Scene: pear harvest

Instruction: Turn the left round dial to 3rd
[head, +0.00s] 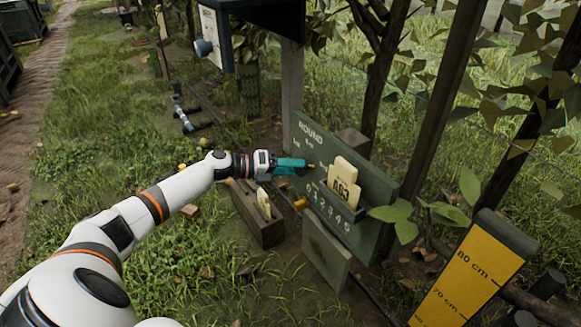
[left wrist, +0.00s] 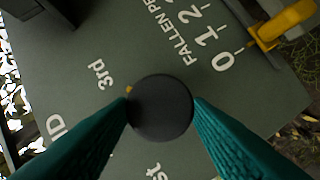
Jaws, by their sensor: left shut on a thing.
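The left round dial (left wrist: 160,107) is a dark knob on the green board (left wrist: 60,70). My left gripper (left wrist: 161,112) has its teal fingers on either side of the knob, shut on it. A small yellow mark at the knob's upper-left edge points toward the printed "3rd" (left wrist: 99,75). A label ending in "st" is partly hidden below the knob. In the head view my left gripper (head: 306,165) reaches the board (head: 375,190) from the left. The knob is mostly hidden there by the fingers. My right gripper is not in view.
A yellow pointer (left wrist: 285,22) sits by the 0 of a number scale on the board. A cream card marked A63 (head: 342,190) stands in a holder on the board. A wooden box (head: 260,225) is below my wrist. A yellow height gauge (head: 468,285) stands at lower right.

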